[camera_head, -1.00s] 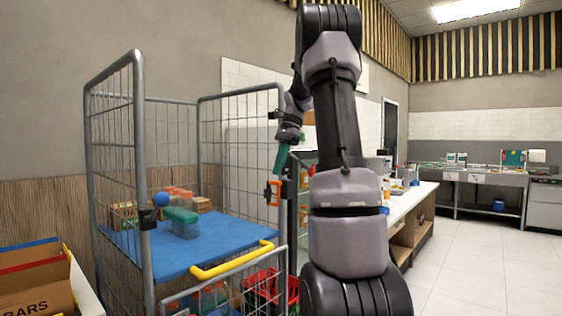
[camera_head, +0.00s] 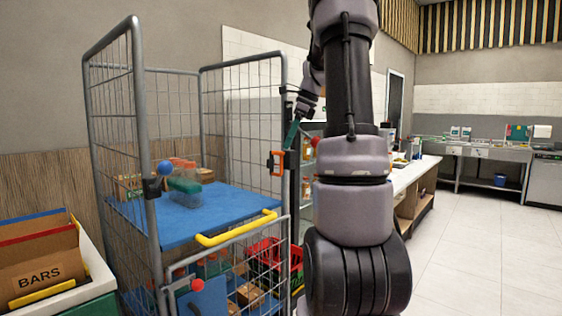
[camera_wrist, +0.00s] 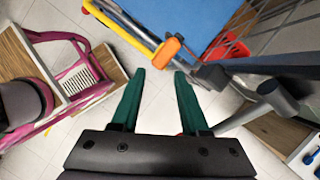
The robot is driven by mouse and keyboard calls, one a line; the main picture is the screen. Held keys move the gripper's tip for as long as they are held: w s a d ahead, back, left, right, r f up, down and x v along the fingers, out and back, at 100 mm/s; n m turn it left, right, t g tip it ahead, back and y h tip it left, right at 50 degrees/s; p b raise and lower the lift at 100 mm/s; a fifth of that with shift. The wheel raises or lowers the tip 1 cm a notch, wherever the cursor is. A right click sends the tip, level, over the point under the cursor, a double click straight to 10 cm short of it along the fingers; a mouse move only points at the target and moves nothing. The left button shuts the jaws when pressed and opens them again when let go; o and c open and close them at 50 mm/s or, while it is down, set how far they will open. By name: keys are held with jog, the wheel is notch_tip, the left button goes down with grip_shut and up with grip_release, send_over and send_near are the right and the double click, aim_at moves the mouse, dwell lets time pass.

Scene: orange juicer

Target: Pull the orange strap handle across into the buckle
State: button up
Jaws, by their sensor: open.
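The orange strap handle (camera_head: 275,163) is a small frame hanging at the cart's front right post. It also shows in the wrist view (camera_wrist: 168,51), just beyond the fingertips. My gripper (camera_wrist: 159,73) has two green fingers, spread apart with nothing between them. In the head view my gripper (camera_head: 291,134) is just above and right of the handle; its fingers overlap there, and contact cannot be told. A black block (camera_head: 153,187) with a blue ball (camera_head: 165,168) is on the front left post; it looks like the buckle.
The wire cage cart (camera_head: 141,120) has a blue shelf (camera_head: 170,222) holding several boxes and a yellow bar (camera_head: 236,230) across its front. A white-edged bin (camera_head: 95,262) holds a BARS box (camera_head: 45,276). A counter (camera_head: 410,180) stands right. Floor at right is clear.

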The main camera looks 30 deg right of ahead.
aim_at(281, 158)
jog(key=x, duration=0.7)
jog(key=shift+f, duration=0.2)
grip_shut()
jog(key=shift+w, duration=0.1)
dwell(1.0)
